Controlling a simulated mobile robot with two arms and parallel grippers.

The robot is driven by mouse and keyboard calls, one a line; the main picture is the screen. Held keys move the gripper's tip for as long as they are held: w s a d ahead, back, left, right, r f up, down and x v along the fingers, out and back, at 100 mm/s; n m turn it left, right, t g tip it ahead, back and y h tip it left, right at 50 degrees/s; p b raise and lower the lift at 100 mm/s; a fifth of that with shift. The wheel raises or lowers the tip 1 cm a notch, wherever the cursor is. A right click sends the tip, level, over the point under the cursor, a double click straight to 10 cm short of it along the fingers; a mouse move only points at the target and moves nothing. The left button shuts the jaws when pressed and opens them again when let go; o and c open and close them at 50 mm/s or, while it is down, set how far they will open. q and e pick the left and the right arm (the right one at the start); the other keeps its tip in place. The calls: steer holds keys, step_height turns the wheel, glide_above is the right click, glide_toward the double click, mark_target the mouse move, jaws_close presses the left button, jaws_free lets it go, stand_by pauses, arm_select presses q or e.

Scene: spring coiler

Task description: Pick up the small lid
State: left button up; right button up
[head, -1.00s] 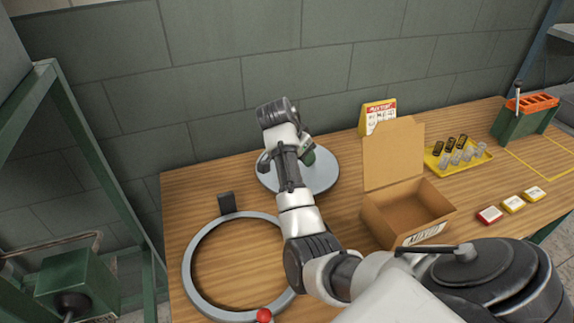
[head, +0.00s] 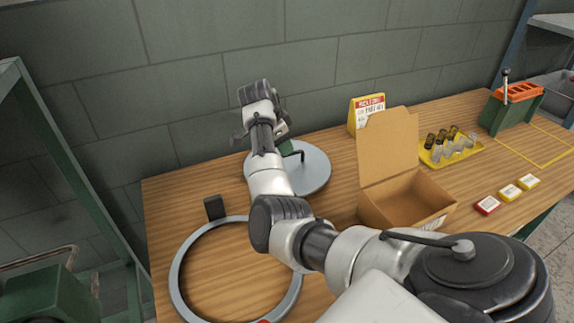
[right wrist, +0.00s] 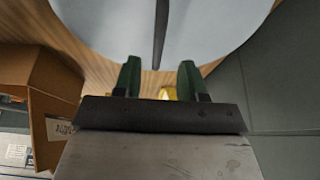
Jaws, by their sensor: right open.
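The small lid looks like a round grey disc (head: 314,178) lying on the table's back half, with a thin dark handle on it. In the right wrist view the disc (right wrist: 105,22) fills the top, and its dark handle (right wrist: 160,35) points down between the fingers. My right gripper (head: 290,149) is over the left back part of the disc. Its green fingers (right wrist: 160,80) are apart, with nothing held between them. My forearm hides part of the disc in the head view. I cannot tell the exact height above the handle. My left gripper is not in view.
A grey ring (head: 180,262) with a black block (head: 214,207) lies at the front left. An open cardboard box (head: 390,160) stands right of the disc. Behind are a yellow sign (head: 366,112) and a yellow tray (head: 428,158) of small cylinders. A wall borders the table's back.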

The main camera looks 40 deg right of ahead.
mark_target(287, 162)
steer(key=x, duration=0.4)
steer(key=shift+a+f+p, duration=0.15)
steer(key=shift+a+p, duration=0.05)
steer(key=shift+p, duration=0.1)
jaws_close()
